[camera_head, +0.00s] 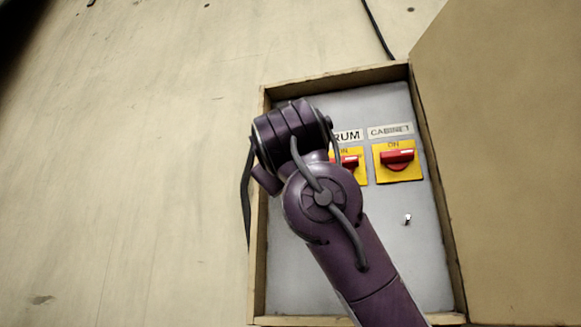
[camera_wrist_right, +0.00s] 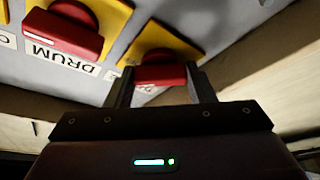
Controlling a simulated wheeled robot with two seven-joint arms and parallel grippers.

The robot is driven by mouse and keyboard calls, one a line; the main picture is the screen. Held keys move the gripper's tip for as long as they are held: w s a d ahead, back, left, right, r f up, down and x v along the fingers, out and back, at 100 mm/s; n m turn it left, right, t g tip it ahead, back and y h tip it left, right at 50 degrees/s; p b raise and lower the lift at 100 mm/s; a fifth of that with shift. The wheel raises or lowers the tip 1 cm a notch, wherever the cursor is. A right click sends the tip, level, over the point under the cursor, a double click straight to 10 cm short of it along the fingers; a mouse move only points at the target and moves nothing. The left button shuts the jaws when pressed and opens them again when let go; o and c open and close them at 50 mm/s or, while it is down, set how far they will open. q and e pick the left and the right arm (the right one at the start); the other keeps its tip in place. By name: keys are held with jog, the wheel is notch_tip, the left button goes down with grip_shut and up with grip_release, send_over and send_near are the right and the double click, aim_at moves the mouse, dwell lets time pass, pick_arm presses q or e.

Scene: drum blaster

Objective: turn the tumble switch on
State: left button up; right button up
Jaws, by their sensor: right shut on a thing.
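In the right wrist view, my right gripper (camera_wrist_right: 162,78) is shut on the red handle of a switch (camera_wrist_right: 160,74) with a yellow plate (camera_wrist_right: 160,40). This switch is beside the drum switch (camera_wrist_right: 68,35), on the side away from the cabinet switch. Its own label is mostly hidden by the gripper, so I cannot read it. In the head view, my purple right arm covers this switch and my gripper. My left gripper is in neither view.
The switches sit in a shallow wooden-framed box (camera_head: 440,225) with a grey panel (camera_head: 290,270). The drum switch is partly behind my arm; the cabinet switch (camera_head: 397,158) is clear at the right. An open wooden door (camera_head: 510,150) stands at the right.

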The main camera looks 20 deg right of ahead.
jog(key=shift+r+n+g+y+p, duration=0.1)
jog(key=shift+n+g+y+p, duration=0.5)
jog(key=shift+n, duration=1.2)
jog(key=shift+r+n+g+y+p, duration=0.1)
jog(key=shift+n+g+y+p, duration=0.25)
jog(key=shift+n+p, duration=1)
jog(key=shift+n+g+y+p, duration=0.3)
jog(key=shift+n+y, duration=0.35)
jog(key=shift+n, duration=1.6)
jog(key=o, duration=0.7)
jog(key=b+v, duration=0.3)
jog(key=v, duration=0.4)
jog(key=shift+s, duration=0.4)
